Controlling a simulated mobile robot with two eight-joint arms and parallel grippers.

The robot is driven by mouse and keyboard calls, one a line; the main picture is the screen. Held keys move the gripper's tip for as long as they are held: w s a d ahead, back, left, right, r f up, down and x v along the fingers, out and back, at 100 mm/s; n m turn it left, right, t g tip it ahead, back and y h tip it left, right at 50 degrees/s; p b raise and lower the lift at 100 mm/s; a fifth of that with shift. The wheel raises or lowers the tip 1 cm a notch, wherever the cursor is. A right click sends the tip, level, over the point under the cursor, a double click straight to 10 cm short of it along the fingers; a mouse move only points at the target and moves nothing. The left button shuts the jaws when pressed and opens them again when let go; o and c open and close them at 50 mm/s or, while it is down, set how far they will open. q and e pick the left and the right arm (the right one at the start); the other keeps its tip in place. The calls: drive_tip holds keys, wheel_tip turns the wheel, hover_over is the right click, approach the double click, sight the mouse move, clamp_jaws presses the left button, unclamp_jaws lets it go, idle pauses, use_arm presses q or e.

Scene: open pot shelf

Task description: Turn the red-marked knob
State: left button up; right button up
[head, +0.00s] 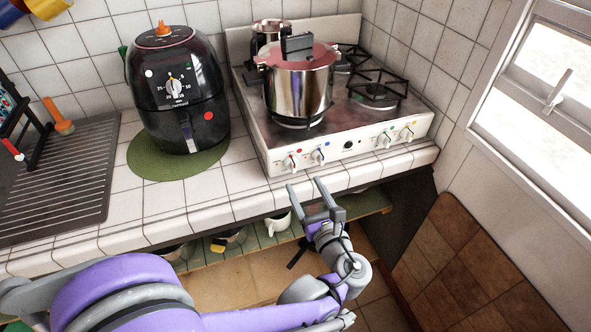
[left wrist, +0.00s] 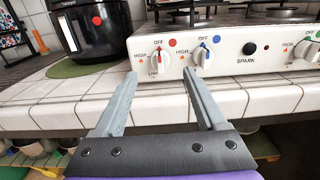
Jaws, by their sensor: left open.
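The red-marked knob (head: 290,163) is the leftmost white knob on the stove's front panel, with a red dot above it. In the left wrist view the knob (left wrist: 160,60) shows beside the words OFF, HIGH and LOW. My left gripper (head: 304,184) is open and empty, in front of the panel and apart from it. In the left wrist view the gripper (left wrist: 160,77) has its fingertips on either side of the knob's line, with the knob just beyond. My right gripper is not in view.
A blue-marked knob (head: 318,156) sits just right of it. A steel pot (head: 298,92) stands on the stove (head: 350,145). A black air fryer (head: 180,85) stands on a green mat (head: 140,160) to the left. The tiled counter edge (head: 230,209) runs below the panel.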

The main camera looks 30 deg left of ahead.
sight(294, 167)
use_arm(q)
drive_tip(key=x, duration=0.7)
drive_tip(key=shift+w+a, duration=0.2)
clamp_jaws()
